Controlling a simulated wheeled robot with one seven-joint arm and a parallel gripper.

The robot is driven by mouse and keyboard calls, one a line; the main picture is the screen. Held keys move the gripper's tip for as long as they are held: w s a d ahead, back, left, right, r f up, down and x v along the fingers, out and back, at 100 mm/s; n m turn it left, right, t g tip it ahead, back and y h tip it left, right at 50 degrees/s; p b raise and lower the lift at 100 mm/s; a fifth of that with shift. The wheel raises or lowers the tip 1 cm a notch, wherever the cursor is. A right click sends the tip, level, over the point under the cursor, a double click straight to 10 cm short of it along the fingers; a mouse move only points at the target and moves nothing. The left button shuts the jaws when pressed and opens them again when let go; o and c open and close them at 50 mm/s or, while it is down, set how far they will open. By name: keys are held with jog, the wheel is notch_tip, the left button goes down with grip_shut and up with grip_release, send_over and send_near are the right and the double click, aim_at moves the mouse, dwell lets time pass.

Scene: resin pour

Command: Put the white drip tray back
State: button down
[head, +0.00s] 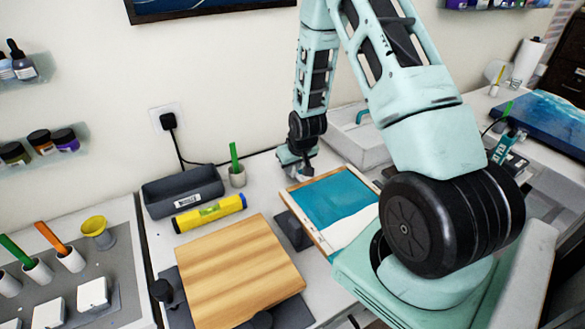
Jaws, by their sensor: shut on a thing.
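The white drip tray (342,126) is a shallow, pale, rimmed box at the back of the bench near the wall. My arm hides its right part. My gripper (299,170) points down at the tray's left front side, just behind the far edge of a teal-and-white panel (335,200). Its jaws are shut on a pale thing that I take to be the tray's edge. The contact is small and partly hidden, and I cannot tell whether the tray is lifted.
A dark grey bin (182,192), a yellow roll (209,213), a white cup with a green stick (237,176) and a wooden board (235,272) stand left of my gripper. A blue panel (545,118) lies at the far right. A narrow strip of bench by the wall is clear.

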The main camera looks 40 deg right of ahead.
jog(key=shift+f, duration=0.65)
jog(key=shift+f, duration=0.2)
jog(key=c, duration=1.4)
grip_release()
jog(key=shift+r, duration=0.1)
